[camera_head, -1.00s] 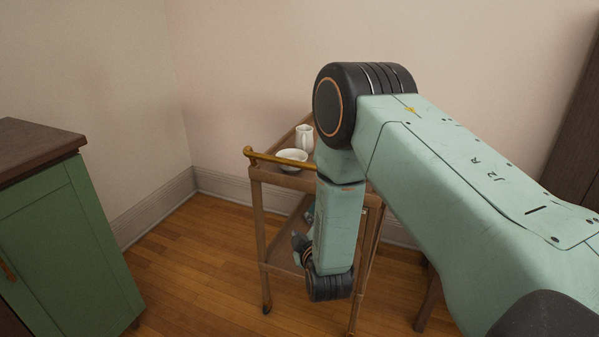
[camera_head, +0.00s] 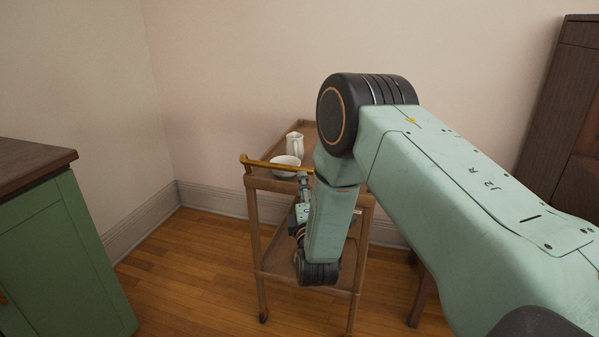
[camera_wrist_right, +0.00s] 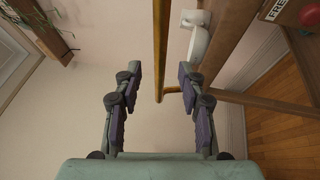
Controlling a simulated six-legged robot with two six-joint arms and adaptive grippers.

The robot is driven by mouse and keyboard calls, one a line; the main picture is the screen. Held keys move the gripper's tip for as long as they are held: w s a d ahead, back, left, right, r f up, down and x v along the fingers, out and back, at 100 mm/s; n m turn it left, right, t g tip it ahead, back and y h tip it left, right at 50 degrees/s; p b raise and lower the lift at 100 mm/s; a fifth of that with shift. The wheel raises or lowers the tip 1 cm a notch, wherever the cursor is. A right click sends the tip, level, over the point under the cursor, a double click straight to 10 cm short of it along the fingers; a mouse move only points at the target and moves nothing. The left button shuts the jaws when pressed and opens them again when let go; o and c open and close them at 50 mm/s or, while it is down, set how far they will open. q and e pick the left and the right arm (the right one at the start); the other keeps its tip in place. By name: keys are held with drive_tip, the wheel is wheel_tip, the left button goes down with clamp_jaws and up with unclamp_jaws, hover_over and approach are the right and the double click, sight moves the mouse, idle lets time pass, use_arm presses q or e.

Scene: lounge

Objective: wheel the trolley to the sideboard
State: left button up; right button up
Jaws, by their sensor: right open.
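The wooden trolley (camera_head: 254,228) stands near the back wall, with a brass handle bar (camera_head: 262,164) along its near top edge. A white bowl (camera_head: 286,162) and a white jug (camera_head: 295,145) stand on its top shelf. My right gripper (camera_head: 304,183) is at the handle side of the trolley, pointing up, partly hidden by my forearm. In the right wrist view its open fingers (camera_wrist_right: 159,75) are on either side of the handle bar (camera_wrist_right: 160,40) in the picture; contact does not show. My left gripper is out of view.
A green cabinet (camera_head: 60,255) with a dark wood top stands at the left. A dark brown wooden cabinet (camera_head: 565,120) is at the right; I cannot tell which is the sideboard. Bare wood floor (camera_head: 195,265) lies between the green cabinet and the trolley.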

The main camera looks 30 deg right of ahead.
sight(301, 170)
drive_tip(key=b+x, duration=0.2)
drive_tip(key=x, duration=0.5)
drive_tip(key=shift+w+d, duration=0.1)
drive_tip(key=shift+r, duration=0.1)
clamp_jaws()
idle(0.5)
